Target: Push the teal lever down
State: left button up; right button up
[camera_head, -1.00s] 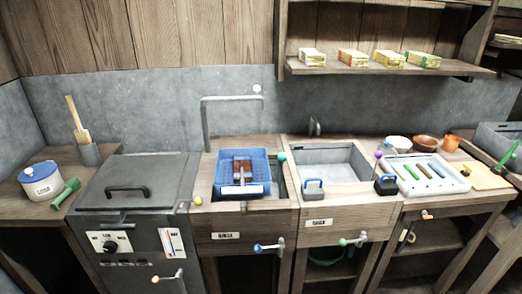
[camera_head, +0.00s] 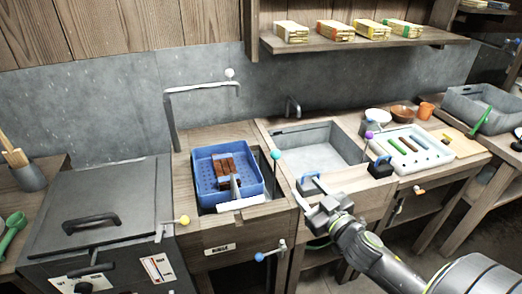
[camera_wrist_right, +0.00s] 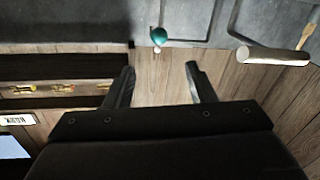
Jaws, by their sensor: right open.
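The teal lever's round knob (camera_head: 276,154) is at the right edge of the blue-basket basin, between it and the grey sink. It also shows in the right wrist view (camera_wrist_right: 158,36), ahead of the fingers and roughly in line with the gap between them. My right gripper (camera_head: 313,192) is open and empty, below and right of the teal knob in the head view, near the sink's front edge. Its two fingers show apart in the wrist view (camera_wrist_right: 160,78), with wooden surface beyond them. The gripper is apart from the knob. My left gripper is not in view.
A blue basket (camera_head: 207,158) holding brown moulds sits left of the knob. The grey sink (camera_head: 322,147) is to the right. A blue-knobbed lever (camera_head: 262,257) juts from the front below.

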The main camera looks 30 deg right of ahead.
aim_at(278, 158)
jog(key=w+p, duration=0.1)
jog(key=w, duration=0.4)
jog(key=w+p, duration=0.2)
jog(key=w, duration=0.4)
jog(key=w+p, duration=0.1)
jog(key=w, duration=0.5)
jog(key=shift+d+p, duration=0.35)
grip_shut()
